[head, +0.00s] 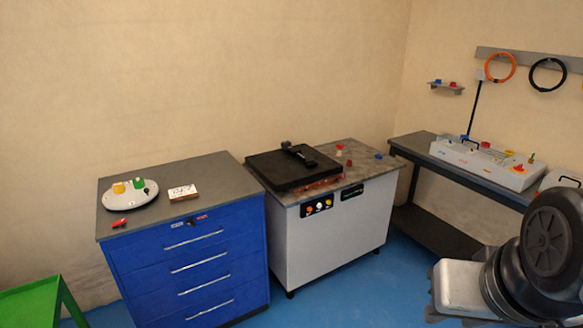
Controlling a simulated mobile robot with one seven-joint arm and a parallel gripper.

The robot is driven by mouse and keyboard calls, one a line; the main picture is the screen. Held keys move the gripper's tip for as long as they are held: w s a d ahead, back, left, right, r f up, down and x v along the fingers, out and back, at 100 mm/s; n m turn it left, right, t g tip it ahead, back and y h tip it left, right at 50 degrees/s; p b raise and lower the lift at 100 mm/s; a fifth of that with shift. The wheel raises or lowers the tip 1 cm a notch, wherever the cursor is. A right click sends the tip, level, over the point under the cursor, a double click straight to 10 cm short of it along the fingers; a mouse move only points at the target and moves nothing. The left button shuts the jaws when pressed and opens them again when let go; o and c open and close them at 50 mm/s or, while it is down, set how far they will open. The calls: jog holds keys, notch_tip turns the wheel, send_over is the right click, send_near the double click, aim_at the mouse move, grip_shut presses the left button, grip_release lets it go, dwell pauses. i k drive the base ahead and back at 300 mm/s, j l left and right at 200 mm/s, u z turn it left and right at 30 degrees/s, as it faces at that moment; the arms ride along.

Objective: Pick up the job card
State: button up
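A small white card with dark handwritten-looking marks (183,191) lies on the grey top of the blue drawer cabinet (225,168); it looks like the job card. It has a brownish edge and sits to the right of a round pale plate (128,212). Nothing touches it that I can see. Part of my arm shows at the lower right, far from the card. My gripper is not in view.
The round plate carries yellow and green pieces. A red item (119,223) lies near the cabinet's front edge. A grey machine with a black top (290,172) stands right of the cabinet. A green stand (35,304) is at lower left. Blue floor shows in front.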

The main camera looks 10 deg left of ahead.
aim_at(186, 192)
jog(key=i+j+u, duration=0.25)
jog(key=u, duration=0.2)
jog(key=i+j+u, duration=0.1)
jog(key=i+u, duration=0.65)
jog(key=u, duration=0.15)
jog(key=i+j, duration=0.15)
jog(key=i, duration=0.7)
jog(key=i+j+u, duration=0.1)
jog(key=i, duration=0.8)
